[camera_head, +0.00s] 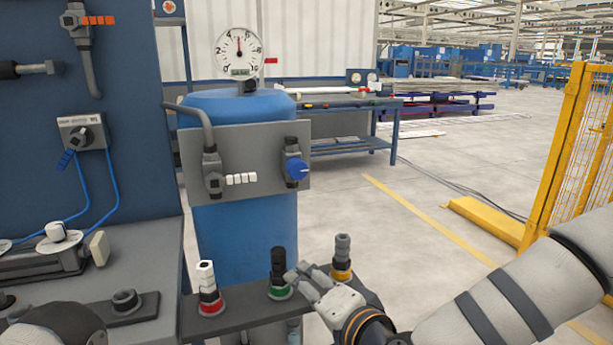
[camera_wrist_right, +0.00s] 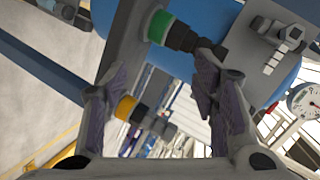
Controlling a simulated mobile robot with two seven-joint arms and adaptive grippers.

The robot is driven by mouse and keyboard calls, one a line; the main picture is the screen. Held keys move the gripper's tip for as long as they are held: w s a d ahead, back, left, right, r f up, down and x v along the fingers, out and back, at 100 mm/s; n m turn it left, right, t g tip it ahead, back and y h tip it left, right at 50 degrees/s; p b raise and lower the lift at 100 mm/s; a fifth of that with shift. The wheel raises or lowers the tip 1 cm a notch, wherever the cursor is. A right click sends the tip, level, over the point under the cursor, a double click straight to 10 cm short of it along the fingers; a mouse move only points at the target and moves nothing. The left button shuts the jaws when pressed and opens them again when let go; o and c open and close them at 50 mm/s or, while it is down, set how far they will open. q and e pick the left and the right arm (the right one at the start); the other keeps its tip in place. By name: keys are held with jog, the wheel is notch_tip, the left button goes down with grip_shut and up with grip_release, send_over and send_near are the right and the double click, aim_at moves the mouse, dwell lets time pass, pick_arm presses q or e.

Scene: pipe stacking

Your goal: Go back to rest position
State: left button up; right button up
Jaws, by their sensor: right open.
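My right gripper (camera_head: 302,277) is open and empty beside the green-based pipe stack, just right of it in the head view. In the right wrist view its two fingers (camera_wrist_right: 163,95) stand apart. The green-ringed stack (camera_head: 279,270) carries dark pipe pieces; it also shows in the right wrist view (camera_wrist_right: 182,37). A yellow-ringed stack with grey pieces (camera_head: 342,258) stands behind my gripper, and in the right wrist view (camera_wrist_right: 145,116) too. A red-ringed stack with white and black pieces (camera_head: 207,286) stands at left. My left gripper is not visible.
The stacks stand on a dark narrow shelf (camera_head: 240,303) before a blue tank (camera_head: 240,235) with a gauge (camera_head: 238,53). A grey bench (camera_head: 155,247) and blue panel lie left. A yellow fence (camera_head: 575,140) stands right. Open floor (camera_head: 420,215) lies between tank and fence.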

jog(key=s+d+f+n+g+h+p, duration=0.15)
jog(key=s+f+g, duration=0.25)
jog(key=s+f, duration=0.5)
jog(key=s+d+f+n+g, duration=0.2)
jog(key=s+f+n+g, duration=0.1)
jog(key=s+f, duration=0.55)
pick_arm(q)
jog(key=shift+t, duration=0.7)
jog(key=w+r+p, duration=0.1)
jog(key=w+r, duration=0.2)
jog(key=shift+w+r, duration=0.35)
pick_arm(e)
jog(key=s+d+f+n+g+h, duration=0.1)
jog(key=s+d+g, duration=0.1)
jog(key=s+d, duration=0.3)
jog(key=s+d+f+n+g+h, duration=0.1)
jog(key=s+d, duration=0.5)
jog(key=s, duration=0.7)
jog(key=s+d+f+n+g+h, duration=0.1)
jog(key=s+d+f+g+h, duration=0.1)
jog(key=s+d+g, duration=0.3)
jog(key=s, duration=0.4)
jog(key=shift+s+d+f+h, duration=0.2)
jog(key=shift+d+f+h, duration=0.1)
jog(key=shift+f+h, duration=0.05)
jog(key=shift+n, duration=0.25)
